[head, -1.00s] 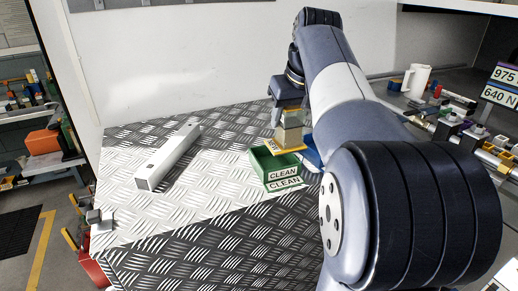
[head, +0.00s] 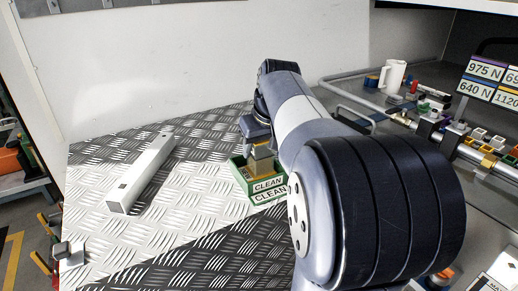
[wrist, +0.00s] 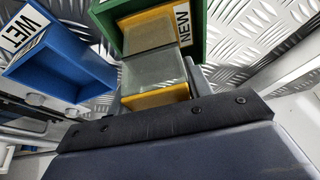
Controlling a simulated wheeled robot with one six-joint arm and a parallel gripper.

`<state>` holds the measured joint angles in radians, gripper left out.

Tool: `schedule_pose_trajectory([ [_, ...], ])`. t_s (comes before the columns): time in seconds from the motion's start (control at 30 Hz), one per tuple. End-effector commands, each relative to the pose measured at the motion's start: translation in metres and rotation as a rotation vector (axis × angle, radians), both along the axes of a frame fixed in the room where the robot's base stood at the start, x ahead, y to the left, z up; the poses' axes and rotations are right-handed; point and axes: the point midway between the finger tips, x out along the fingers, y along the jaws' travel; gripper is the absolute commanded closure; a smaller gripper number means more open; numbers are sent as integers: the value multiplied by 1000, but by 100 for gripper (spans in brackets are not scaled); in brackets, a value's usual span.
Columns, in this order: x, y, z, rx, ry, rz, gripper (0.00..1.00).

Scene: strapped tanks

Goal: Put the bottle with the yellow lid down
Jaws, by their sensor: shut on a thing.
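My gripper (head: 262,152) is shut on the bottle with the yellow lid (head: 262,165), at the green box (head: 237,170) labelled CLEAN.
A blue box (wrist: 60,62) labelled WET stands beside the green one in the wrist view. A long white bar (head: 142,172) lies left on the treadplate worktop (head: 200,205). A white mug (head: 394,75) and small fittings stand at right. The left worktop has free room.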

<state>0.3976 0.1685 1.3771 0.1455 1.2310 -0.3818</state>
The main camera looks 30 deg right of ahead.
Motion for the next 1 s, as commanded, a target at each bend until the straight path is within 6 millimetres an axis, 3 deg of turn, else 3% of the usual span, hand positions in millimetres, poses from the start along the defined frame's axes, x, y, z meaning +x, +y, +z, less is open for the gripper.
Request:
schedule_pose_trajectory([
  [0.43, 0, 0, -11, -1, -2, 0, 90],
  [0.47, 0, 0, -11, 0, -1, 0, 52],
  [0.73, 0, 0, -10, 0, -1, 0, 31],
  [1.0, 0, 0, -8, 0, -1, 0, 31],
])
